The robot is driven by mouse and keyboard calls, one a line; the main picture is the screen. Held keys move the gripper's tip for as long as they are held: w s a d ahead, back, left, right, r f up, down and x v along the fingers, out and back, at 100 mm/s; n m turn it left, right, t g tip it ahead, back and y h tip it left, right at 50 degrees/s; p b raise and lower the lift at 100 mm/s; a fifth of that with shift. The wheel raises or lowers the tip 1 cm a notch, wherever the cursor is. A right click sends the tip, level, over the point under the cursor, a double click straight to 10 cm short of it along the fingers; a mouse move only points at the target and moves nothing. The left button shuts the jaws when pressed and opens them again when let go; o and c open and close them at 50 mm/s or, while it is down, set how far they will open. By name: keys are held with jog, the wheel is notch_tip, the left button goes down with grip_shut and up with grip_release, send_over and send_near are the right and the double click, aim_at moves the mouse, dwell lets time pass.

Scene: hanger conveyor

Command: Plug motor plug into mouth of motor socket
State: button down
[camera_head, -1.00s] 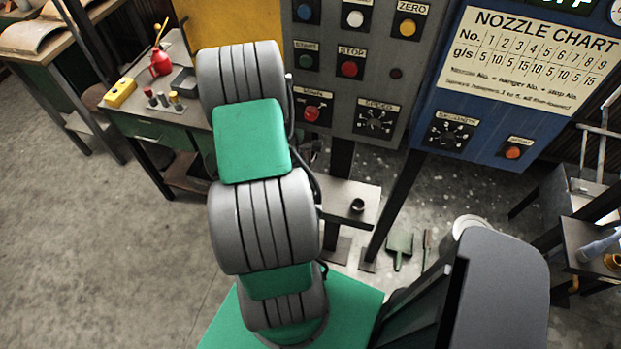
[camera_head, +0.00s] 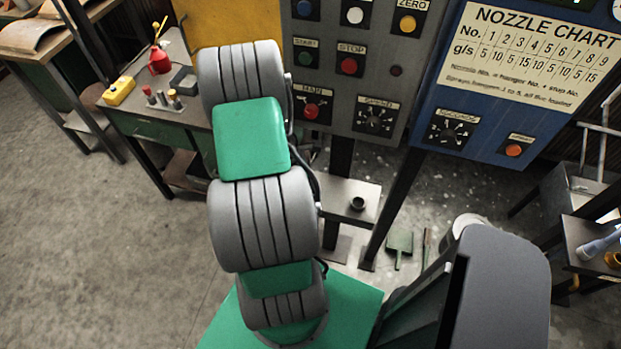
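I cannot make out the motor plug or the motor socket in the head view. My gripper is not in view either; my own grey and green arm rises through the middle of the picture and its far end is out of sight behind its upper links. A small black round cup-like piece (camera_head: 357,203) stands on a narrow grey shelf (camera_head: 338,189) right of my arm. I cannot tell whether it belongs to the motor connection.
A grey control panel (camera_head: 397,75) and a blue nozzle-chart panel (camera_head: 475,111) stand behind my arm. A bench (camera_head: 150,128) with a red oil can (camera_head: 159,63) and a yellow box (camera_head: 119,92) is at left. A dustpan (camera_head: 399,245) lies on the floor. Floor at lower left is clear.

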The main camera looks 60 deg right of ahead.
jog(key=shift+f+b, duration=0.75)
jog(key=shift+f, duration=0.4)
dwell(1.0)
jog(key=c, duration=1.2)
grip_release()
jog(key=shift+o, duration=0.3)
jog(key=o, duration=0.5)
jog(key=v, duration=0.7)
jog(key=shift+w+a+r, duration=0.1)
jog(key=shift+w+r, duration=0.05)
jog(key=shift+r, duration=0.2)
